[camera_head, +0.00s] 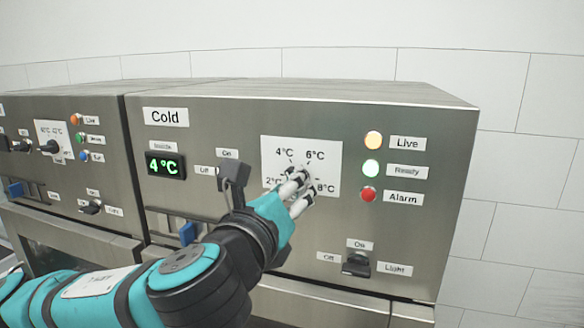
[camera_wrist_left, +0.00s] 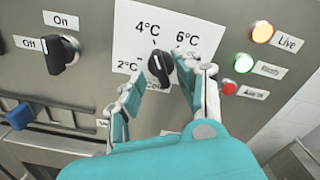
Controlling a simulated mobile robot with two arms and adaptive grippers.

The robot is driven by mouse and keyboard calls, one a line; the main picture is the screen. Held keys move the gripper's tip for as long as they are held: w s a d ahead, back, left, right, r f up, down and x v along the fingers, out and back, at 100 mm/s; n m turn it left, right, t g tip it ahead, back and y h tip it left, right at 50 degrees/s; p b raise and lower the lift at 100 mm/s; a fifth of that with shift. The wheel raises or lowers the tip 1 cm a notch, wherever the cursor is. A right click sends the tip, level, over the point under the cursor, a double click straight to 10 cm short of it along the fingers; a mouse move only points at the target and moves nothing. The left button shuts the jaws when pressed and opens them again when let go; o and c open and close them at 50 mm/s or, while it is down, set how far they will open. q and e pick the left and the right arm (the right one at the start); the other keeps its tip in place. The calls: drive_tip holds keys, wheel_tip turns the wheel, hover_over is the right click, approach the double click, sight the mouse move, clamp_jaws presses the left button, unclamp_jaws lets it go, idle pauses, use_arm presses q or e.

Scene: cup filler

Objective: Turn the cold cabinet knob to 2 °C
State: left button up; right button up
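The cold cabinet (camera_head: 225,125) carries a "Cold" label and a green display (camera_head: 164,164) reading 4 °C. Its black temperature knob (camera_wrist_left: 158,66) sits on a white dial plate (camera_head: 327,155) marked 2, 4, 6 and 8 °C. In the left wrist view the knob's pointer seems to face up toward 4 °C. My left gripper (camera_head: 298,184) is at the dial and hides most of the knob in the head view. Its fingers are apart on either side of the knob, with small gaps visible in the left wrist view (camera_wrist_left: 159,80). My right gripper is not in view.
An On/Off switch (camera_wrist_left: 60,54) is left of the dial. Orange Live (camera_head: 373,140), green Ready (camera_head: 371,168) and red Alarm (camera_head: 368,194) lamps are on the right. A Light switch (camera_head: 356,263) sits below. Another cabinet (camera_head: 70,110) stands to the left.

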use_arm(q)
drive_tip(key=shift+x, duration=1.05)
clamp_jaws()
